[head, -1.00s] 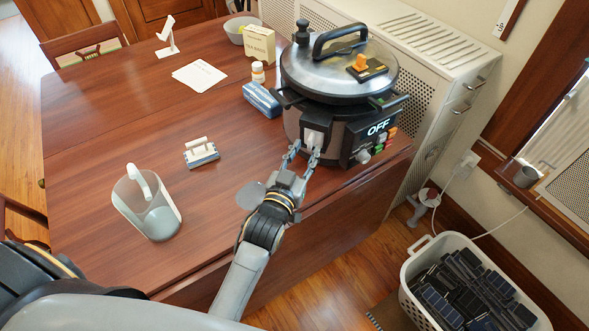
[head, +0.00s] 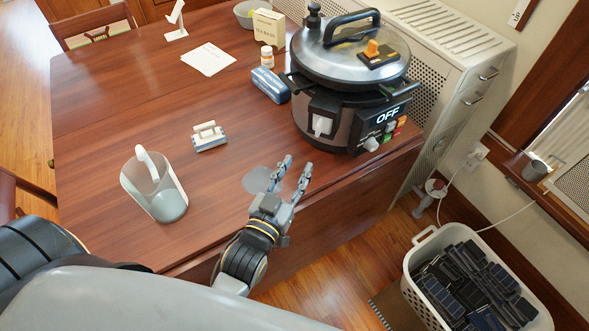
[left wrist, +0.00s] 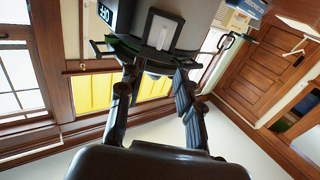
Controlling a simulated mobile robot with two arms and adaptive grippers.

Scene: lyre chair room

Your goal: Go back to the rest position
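My left gripper (head: 294,178) is open and empty over the front edge of the wooden table (head: 110,165), in front of the pressure cooker and apart from it. In the left wrist view its two fingers (left wrist: 158,80) stand apart with nothing between them. The pressure cooker (head: 345,75) stands at the table's right end with its lid on; its display reads OFF. The white lever (head: 322,124) on its front is free of the gripper and also shows in the left wrist view (left wrist: 161,31). My right gripper is not in view.
A clear scoop-like holder (head: 155,190), a small white-handled block (head: 209,137), a blue box (head: 270,85), a small bottle (head: 267,57) and a tea box (head: 269,28) stand on the table. A white basket of dark panels (head: 415,262) is on the floor at right.

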